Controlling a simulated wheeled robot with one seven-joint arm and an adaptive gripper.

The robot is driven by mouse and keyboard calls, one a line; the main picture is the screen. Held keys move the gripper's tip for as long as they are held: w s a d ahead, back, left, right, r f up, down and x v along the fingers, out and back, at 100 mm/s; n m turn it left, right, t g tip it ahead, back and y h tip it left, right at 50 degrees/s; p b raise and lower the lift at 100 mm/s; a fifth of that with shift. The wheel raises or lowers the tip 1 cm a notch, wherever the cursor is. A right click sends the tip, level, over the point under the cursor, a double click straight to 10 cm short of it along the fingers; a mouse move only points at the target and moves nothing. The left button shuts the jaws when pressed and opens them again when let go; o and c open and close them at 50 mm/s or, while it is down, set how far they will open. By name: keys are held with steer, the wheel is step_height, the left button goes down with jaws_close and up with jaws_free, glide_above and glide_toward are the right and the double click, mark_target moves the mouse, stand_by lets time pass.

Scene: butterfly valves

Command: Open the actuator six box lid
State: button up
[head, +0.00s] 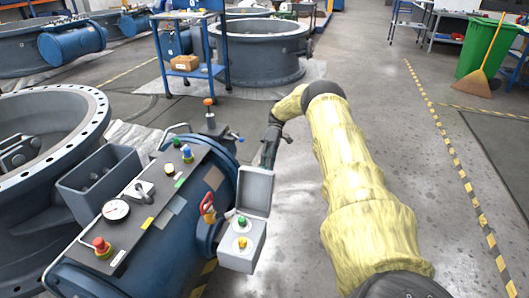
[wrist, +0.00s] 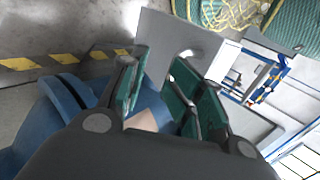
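The actuator box (head: 237,253) is a small light-grey box on the right end of a blue actuator (head: 170,265). Its lid (head: 255,191) stands up from the far edge, so the green and yellow buttons (head: 241,232) inside show. My gripper (head: 268,155) is just behind the raised lid, partly hidden by it. In the wrist view, my gripper (wrist: 162,62) has its green-padded fingers apart. A flat grey panel (wrist: 165,35), likely the lid, lies beyond the fingertips. I cannot tell whether a finger touches it. No label "six" is readable.
A red-handled lever (head: 207,208) sits beside the box. The actuator top carries a gauge (head: 116,210) and a red button (head: 101,246). A large valve ring (head: 45,150) stands left, a blue cart (head: 190,70) behind.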

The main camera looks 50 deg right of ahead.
steer(key=shift+w+a+r+v, duration=0.1)
steer(key=shift+a+v, duration=0.05)
steer(key=shift+v, duration=0.65)
steer(key=shift+w+a+r+v, duration=0.1)
steer(key=shift+a+v, duration=0.05)
steer(key=shift+v, duration=0.7)
steer(key=shift+w+a+r+v, duration=0.1)
steer(key=shift+r+v, duration=0.05)
steer(key=shift+v, duration=0.65)
steer(key=shift+s+d+f, duration=0.15)
